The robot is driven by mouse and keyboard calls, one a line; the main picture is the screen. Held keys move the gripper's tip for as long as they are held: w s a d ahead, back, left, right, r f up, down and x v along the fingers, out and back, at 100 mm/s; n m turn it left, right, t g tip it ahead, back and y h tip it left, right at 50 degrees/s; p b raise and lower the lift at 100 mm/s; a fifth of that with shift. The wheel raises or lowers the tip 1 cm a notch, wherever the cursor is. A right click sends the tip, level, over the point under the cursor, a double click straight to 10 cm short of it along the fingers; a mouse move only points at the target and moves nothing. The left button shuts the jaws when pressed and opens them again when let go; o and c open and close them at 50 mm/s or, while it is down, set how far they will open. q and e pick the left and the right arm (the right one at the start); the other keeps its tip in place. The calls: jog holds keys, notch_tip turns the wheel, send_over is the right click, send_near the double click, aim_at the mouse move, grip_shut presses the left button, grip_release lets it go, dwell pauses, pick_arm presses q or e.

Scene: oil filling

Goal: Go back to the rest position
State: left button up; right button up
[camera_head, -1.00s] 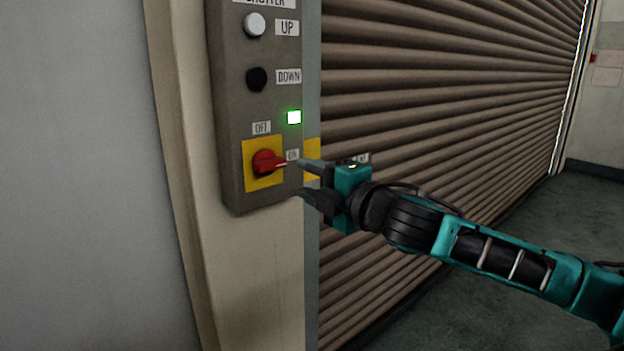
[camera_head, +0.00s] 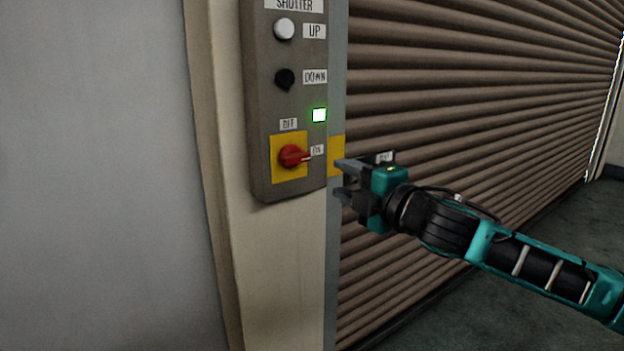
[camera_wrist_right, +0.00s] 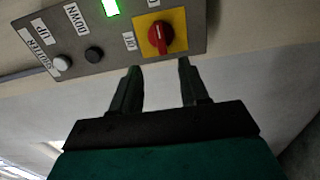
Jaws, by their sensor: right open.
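My right gripper (camera_head: 340,178) is open and empty, just right of the shutter control panel (camera_head: 262,100) and apart from the red switch (camera_head: 292,156). The red rotary switch sits on a yellow plate, its handle pointing right to the ON label. In the right wrist view the open fingers (camera_wrist_right: 157,85) stand below the panel, with the red switch (camera_wrist_right: 160,38) beyond them and nothing between them. My left gripper is not in view.
The panel has a white UP button (camera_head: 284,29), a black DOWN button (camera_head: 285,78) and a lit green lamp (camera_head: 320,115). A brown ribbed shutter (camera_head: 470,90) runs behind my right arm. A plain grey wall (camera_head: 90,180) fills the left. Floor shows at lower right.

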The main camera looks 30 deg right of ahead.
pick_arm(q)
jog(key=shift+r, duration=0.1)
pick_arm(e)
notch_tip(320, 180, down, 13)
jog(key=s+a+m+g+p, duration=0.2)
jog(key=a+m, duration=0.1)
jog(key=m, duration=0.2)
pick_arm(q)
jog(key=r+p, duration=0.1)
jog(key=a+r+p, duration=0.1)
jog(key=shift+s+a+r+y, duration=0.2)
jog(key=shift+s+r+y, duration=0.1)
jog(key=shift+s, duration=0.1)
pick_arm(e)
jog(key=s+a+f+m+g, duration=0.2)
jog(key=s+a+f+m, duration=0.3)
jog(key=s+f, duration=0.4)
jog(key=s+a+f+m+g, duration=0.3)
jog(key=s+a+f+m, duration=0.3)
jog(key=f, duration=0.9)
jog(key=s+a, duration=0.1)
jog(key=s, duration=0.2)
jog(key=shift+a, duration=0.15)
jog(key=shift+r, duration=0.1)
